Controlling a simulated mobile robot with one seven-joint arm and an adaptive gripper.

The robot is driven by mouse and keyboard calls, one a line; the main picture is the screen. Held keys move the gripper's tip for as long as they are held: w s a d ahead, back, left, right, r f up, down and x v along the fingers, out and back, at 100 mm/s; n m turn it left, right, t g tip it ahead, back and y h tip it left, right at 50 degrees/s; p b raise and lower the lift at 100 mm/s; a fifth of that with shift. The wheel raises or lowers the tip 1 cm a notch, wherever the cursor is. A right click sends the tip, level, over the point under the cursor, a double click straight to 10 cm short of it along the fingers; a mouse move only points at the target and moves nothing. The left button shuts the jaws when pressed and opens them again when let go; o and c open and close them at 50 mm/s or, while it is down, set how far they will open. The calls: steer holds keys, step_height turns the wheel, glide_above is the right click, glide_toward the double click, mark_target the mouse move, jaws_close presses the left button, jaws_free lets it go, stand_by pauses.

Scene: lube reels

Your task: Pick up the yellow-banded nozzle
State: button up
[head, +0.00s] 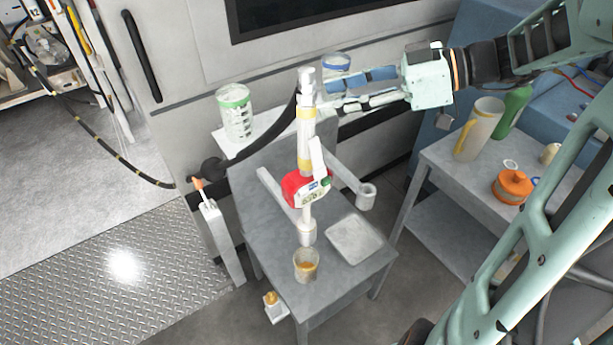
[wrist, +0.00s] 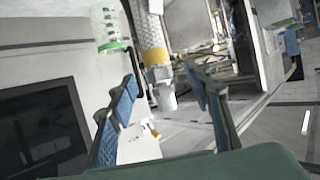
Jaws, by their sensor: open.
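The yellow-banded nozzle (head: 306,150) is a pale upright tube with a yellow band, and a red body with a lever sits lower on it. It stands above the grey table in the middle of the head view. My gripper (head: 325,94) is open at the nozzle's upper end, reaching in from the right with blue-padded fingers. In the wrist view the nozzle (wrist: 152,40) runs down between and beyond the open fingers of my gripper (wrist: 162,82). I cannot tell whether the fingers touch it.
The grey table (head: 265,225) holds a cup (head: 306,264) and a flat pale pad (head: 354,240). A green-lidded jar (head: 236,115) stands on a shelf at left, near a black hose (head: 262,145). A side table (head: 440,165) at right holds a pitcher (head: 480,130) and an orange container (head: 512,187).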

mark_target(315, 102)
steer(key=p+x, duration=0.1)
steer(key=x, duration=0.3)
steer(key=shift+w+a, duration=0.2)
steer(key=shift+a, duration=0.05)
steer(key=shift+c, duration=0.4)
jaws_close()
